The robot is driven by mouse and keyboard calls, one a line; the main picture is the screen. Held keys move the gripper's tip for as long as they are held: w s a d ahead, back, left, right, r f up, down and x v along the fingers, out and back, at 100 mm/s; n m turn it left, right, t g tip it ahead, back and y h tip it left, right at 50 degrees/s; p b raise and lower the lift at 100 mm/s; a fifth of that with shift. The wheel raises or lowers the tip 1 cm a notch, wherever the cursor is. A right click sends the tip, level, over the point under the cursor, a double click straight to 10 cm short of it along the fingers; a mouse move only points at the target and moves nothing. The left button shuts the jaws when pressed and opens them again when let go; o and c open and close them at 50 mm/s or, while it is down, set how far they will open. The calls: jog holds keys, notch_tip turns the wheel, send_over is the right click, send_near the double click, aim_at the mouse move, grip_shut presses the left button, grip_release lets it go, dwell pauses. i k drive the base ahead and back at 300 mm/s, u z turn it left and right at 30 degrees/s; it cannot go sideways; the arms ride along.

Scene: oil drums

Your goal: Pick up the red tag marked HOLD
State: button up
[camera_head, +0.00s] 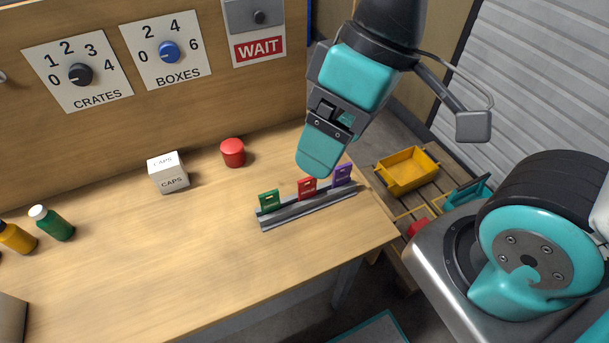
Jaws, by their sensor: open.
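A red tag (307,188) stands upright in the middle of a grey slotted rack (290,213) on the wooden table. Its lettering is too small to read. A green tag (269,200) stands to its left in the rack and a purple tag (343,175) to its right. My gripper (318,165) points down just above and behind the red tag, apart from it as far as I can see. It is open and nothing shows in it. The view is along its side, so one finger hides the other.
A white CAPS box (168,172) and a red round cap (233,152) stand behind left of the rack. A green bottle (55,224) and a yellow bottle (17,238) are far left. A dial panel (78,76) stands behind. The table's front middle is clear.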

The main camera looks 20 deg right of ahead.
aim_at(304, 192)
jog(key=z, duration=1.7)
jog(key=k, duration=1.05)
jog(key=u, duration=1.65)
